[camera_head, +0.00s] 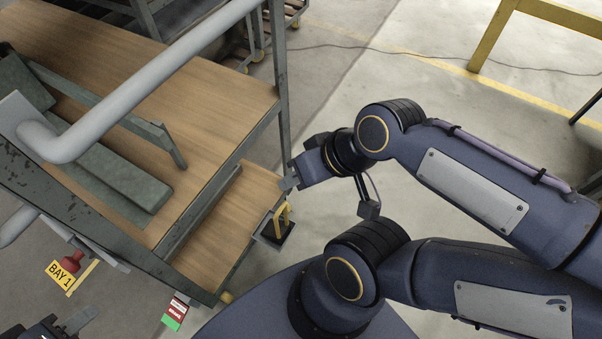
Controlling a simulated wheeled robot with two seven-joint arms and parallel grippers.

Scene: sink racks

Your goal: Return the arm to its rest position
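My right arm comes in from the right and bends back toward the cart. Its gripper (292,182) is at the right edge of the wooden cart (225,90), close to the cart's grey corner post. I see no object held in it, but its finger gap is not clear. My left gripper (78,320) shows only in part at the bottom left corner, below the yellow BAY 1 tag (62,274). Most of it is cut off by the frame, so its opening cannot be told.
A yellow handle (281,220) stands on a small dark plate at the cart's corner, below my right gripper. A grey pipe rail (150,80) crosses over the cart. A red and green tag (175,312) hangs below. Open floor (420,70) lies beyond my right arm.

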